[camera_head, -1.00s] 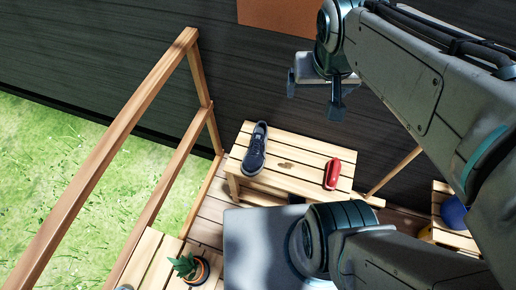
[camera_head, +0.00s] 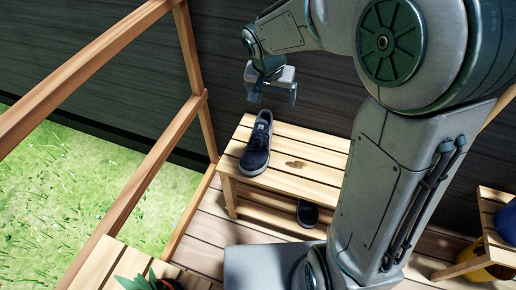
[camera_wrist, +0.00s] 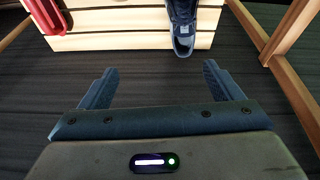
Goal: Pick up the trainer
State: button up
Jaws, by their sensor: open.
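A dark blue trainer (camera_head: 257,143) with a pale sole stands on the left end of the slatted wooden bench's top. In the wrist view the same trainer (camera_wrist: 182,26) shows at the top, beyond the fingertips and right of centre. My gripper (camera_head: 272,94) is open and empty, above the back edge of the bench, up and a little right of the trainer. In the wrist view my gripper (camera_wrist: 160,80) has its two fingers wide apart with only the dark wall between them. Another dark shoe (camera_head: 307,213) is on the lower shelf, partly hidden.
The slatted bench (camera_head: 310,160) stands against a dark plank wall (camera_head: 140,70). A red object (camera_wrist: 42,18) lies on it, hidden by my arm in the head view. A wooden railing (camera_head: 150,150) runs along the left. A plant (camera_head: 150,282) is at the bottom, a yellow container (camera_head: 480,262) at right.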

jog(key=w+a+f+b, duration=0.2)
jog(key=f+b, duration=0.1)
jog(key=f, duration=0.4)
jog(key=w+a+f+b, duration=0.2)
jog(key=f+b, duration=0.2)
jog(key=f, duration=0.3)
jog(key=b, duration=0.2)
send_near(260, 138)
jog(key=shift+s+d+f+m, duration=0.25)
jog(key=shift+s+f+m, duration=0.15)
jog(key=shift+s, duration=0.3)
jog(key=b+x, duration=0.1)
jog(key=x, duration=0.1)
jog(key=b+x, duration=0.1)
jog(key=x, duration=0.2)
jog(key=shift+s+f+b, duration=0.2)
jog(key=shift+b, duration=0.15)
jog(key=shift+a+r, duration=0.1)
jog(key=c, duration=1.3)
